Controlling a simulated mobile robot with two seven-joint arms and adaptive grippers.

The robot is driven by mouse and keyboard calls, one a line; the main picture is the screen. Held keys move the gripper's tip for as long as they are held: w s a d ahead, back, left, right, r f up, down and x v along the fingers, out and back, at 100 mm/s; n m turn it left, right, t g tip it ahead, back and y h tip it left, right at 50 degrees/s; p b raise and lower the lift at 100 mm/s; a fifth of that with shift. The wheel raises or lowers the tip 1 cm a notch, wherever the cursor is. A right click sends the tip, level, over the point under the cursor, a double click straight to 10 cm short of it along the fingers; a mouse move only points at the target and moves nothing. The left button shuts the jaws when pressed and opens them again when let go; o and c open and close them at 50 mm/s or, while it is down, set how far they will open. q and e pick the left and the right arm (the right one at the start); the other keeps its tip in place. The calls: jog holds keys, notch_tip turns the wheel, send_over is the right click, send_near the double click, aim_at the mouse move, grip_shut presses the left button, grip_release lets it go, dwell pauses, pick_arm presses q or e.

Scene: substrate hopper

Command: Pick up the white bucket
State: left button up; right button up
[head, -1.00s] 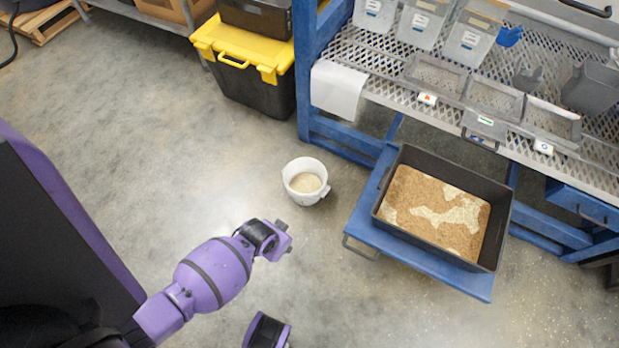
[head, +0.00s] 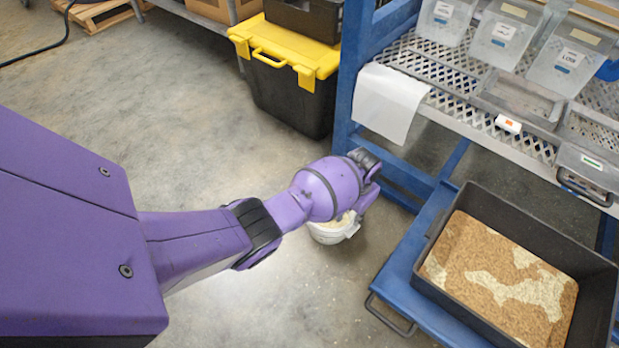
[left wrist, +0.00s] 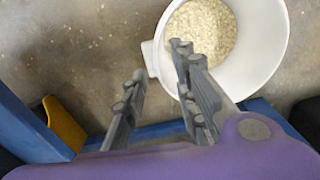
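The white bucket (head: 334,235) stands on the concrete floor, partly hidden under my left forearm in the head view. In the left wrist view the white bucket (left wrist: 262,50) shows from above, with pale granular material inside. A small white lug juts from its rim on the left. My left gripper (left wrist: 158,72) is open above the bucket's edge. One finger overlaps the bucket's opening; the other is outside, to the left of the rim. I cannot tell how high the fingertips are. In the head view the left gripper (head: 369,183) is partly hidden by its wrist. My right gripper is not in view.
A blue cart (head: 393,290) carries a black tray (head: 600,305) of brown and pale substrate, right of the bucket. A blue rack (head: 347,80) with clear bins stands behind. A black tote with a yellow lid (head: 320,62) is at the back. The floor left of the bucket is clear.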

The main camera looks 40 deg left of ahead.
aim_at(332, 232)
pick_arm(q)
jog(key=shift+w+f, duration=0.2)
jog(key=shift+f, duration=0.1)
notch_tip(332, 232, down, 4)
jog(key=b, duration=0.3)
jog(key=shift+r, duration=0.25)
jog(key=shift+f, duration=0.45)
jog(key=c, duration=0.6)
grip_shut()
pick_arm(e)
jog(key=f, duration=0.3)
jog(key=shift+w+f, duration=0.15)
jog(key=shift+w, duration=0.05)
pick_arm(q)
jog(key=shift+w, duration=0.1)
